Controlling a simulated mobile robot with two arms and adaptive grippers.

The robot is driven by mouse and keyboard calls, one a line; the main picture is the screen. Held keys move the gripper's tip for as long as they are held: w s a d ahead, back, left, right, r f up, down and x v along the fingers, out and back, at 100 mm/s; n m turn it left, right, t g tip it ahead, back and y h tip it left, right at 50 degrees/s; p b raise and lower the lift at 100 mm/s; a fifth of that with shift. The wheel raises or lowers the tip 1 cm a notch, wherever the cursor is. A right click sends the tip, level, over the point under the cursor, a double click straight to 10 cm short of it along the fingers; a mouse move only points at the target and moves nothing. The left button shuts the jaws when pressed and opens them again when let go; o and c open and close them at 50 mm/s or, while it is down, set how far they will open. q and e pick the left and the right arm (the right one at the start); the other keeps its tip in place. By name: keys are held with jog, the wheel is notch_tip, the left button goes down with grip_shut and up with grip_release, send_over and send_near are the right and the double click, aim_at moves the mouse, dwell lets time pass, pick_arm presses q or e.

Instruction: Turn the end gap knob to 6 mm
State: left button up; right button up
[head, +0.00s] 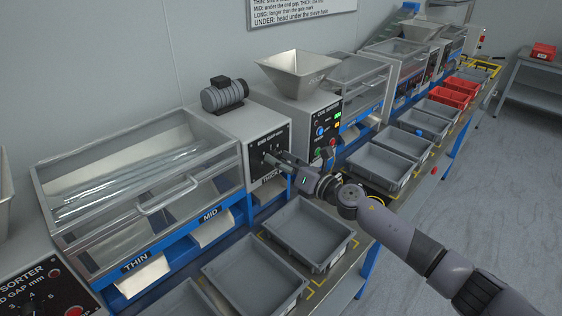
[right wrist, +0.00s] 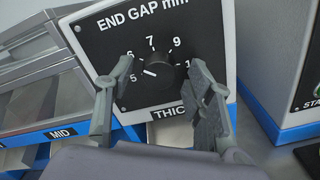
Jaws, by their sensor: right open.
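The end gap knob (right wrist: 160,74) is a black round knob on a black dial panel (right wrist: 110,40) headed "END GAP mm". Its white mark points left, toward the 5. The 7 and 9 show above it, and a finger partly covers the scale at the upper left. My right gripper (right wrist: 163,78) is open, one finger on each side of the knob, with visible gaps to it. In the head view my right gripper (head: 277,161) is in front of the same panel (head: 266,140) and largely hides the knob. My left gripper is not in view.
A clear-lidded sorter (head: 130,160) with a handle stands left of the panel. A second machine with a hopper (head: 298,72) and buttons stands right. Grey bins (head: 310,232) line the bench below. A red button (head: 75,311) shows at the lower left.

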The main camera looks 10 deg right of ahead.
jog(key=v, duration=1.2)
dwell(0.4)
